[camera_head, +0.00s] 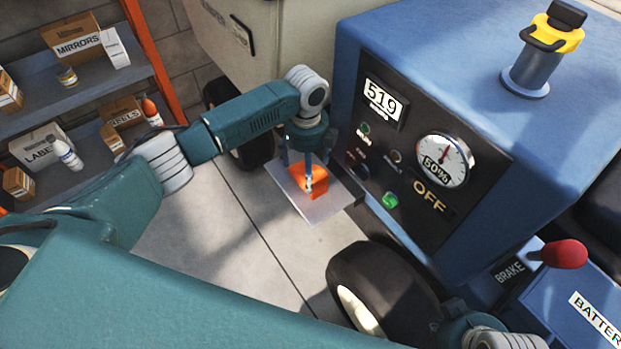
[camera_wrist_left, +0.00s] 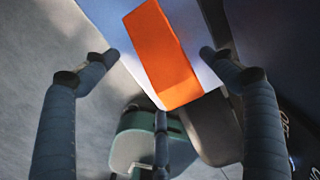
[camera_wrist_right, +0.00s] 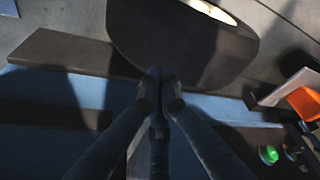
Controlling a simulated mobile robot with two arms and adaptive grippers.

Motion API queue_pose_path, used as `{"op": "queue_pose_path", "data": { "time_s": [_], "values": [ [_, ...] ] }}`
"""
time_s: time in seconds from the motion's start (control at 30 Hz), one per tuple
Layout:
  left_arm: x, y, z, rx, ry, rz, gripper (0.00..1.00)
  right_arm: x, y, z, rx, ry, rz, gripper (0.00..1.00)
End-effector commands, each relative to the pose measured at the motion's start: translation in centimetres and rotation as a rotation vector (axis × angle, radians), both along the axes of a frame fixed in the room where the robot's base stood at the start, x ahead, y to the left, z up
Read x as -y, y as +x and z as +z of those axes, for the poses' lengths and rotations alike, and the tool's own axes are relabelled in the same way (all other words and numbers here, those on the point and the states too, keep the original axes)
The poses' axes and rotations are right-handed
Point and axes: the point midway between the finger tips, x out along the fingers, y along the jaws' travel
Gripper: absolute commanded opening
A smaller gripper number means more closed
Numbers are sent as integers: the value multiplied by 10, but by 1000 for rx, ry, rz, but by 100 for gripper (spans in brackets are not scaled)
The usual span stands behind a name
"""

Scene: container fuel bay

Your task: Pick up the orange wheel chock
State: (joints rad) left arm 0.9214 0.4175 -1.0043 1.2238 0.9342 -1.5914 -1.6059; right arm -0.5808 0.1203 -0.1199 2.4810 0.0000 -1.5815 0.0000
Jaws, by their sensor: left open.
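The orange wheel chock (camera_head: 320,181) lies on a small grey metal shelf (camera_head: 312,214) at the side of the blue machine. In the left wrist view the chock (camera_wrist_left: 163,55) is a long orange block, slightly tilted in the picture. My left gripper (camera_head: 307,172) is over the chock, its fingers pointing down. Its fingers (camera_wrist_left: 160,58) are spread open on either side of the chock, with visible gaps. My right gripper (camera_wrist_right: 161,76) is shut and empty near a black tyre. In the right wrist view the chock (camera_wrist_right: 306,102) shows at the right edge.
The blue machine (camera_head: 445,70) with its dark panel stands right beside the shelf. A black wheel (camera_head: 385,285) is in front, below the panel. A red brake knob (camera_head: 565,254) sticks up at right. Loaded shelving (camera_head: 95,90) stands at left. The floor (camera_head: 215,240) between is clear.

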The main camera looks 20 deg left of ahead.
Motion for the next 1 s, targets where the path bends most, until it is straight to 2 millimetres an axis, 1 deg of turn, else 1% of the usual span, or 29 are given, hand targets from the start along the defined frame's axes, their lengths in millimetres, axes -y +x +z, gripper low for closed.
{"op": "queue_pose_path", "data": {
  "time_s": [0.17, 0.23, 0.3, 0.4, 0.5, 0.6, 0.8, 0.83, 0.97, 1.0],
  "values": [
    [-2, 1, -24, -2, 1, 1, 84, 0, 0, -11, 1, 0, 0, 0],
    [-3, 1, -39, -2, 2, 2, 84, -4, 16, -13, 58, 12, 5, 0],
    [-2, 2, -41, 0, 0, 1, 84, -8, 29, -6, 109, 22, 9, 0],
    [-2, 2, -48, 0, 0, 0, 84, -13, 45, -1, 171, 35, 14, 0],
    [-2, 2, -53, 0, 0, 0, 84, -16, 56, 3, 212, 43, 17, 0],
    [-2, 2, -54, 0, 0, 0, 84, -17, 60, 6, 232, 47, 19, 0],
    [-2, 2, -54, 1, 1, 0, 84, -18, 61, 6, 235, 48, 19, 0],
    [-2, 2, -54, 1, 1, 0, 82, -18, 61, 6, 235, 48, 19, 0],
    [-2, 2, -54, 1, 1, 0, 56, -17, 61, 6, 234, 47, 19, 0],
    [-2, 2, -54, 1, 1, 0, 48, -17, 61, 6, 234, 47, 19, 0]
  ]
}}
